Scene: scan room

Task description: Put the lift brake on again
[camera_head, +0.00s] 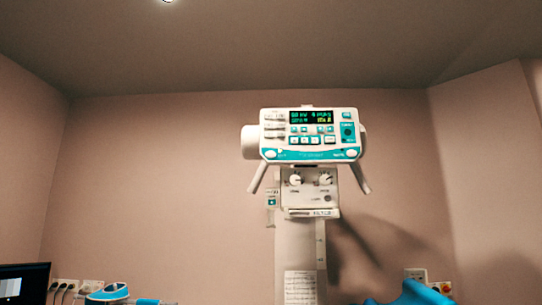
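An X-ray unit with a white and teal control panel (310,135) sits at the top of a pale upright column (300,255) in the middle of the view. Its small screen is lit with green and yellow text. A handle slants down on each side, the left handle (258,177) and the right handle (361,179). Below the panel is a collimator box (310,197) with two white knobs. A small teal-marked part (271,201) sits at the column's left side. I cannot tell which part is the lift brake or how it is set. Neither gripper shows.
A dark monitor (22,283) is at the bottom left, near wall sockets (77,287). Blue-and-white shapes cut the bottom edge at left; a blue shape (405,294) does at right. A socket and a red-yellow button (446,287) are at lower right. Space around the panel is clear.

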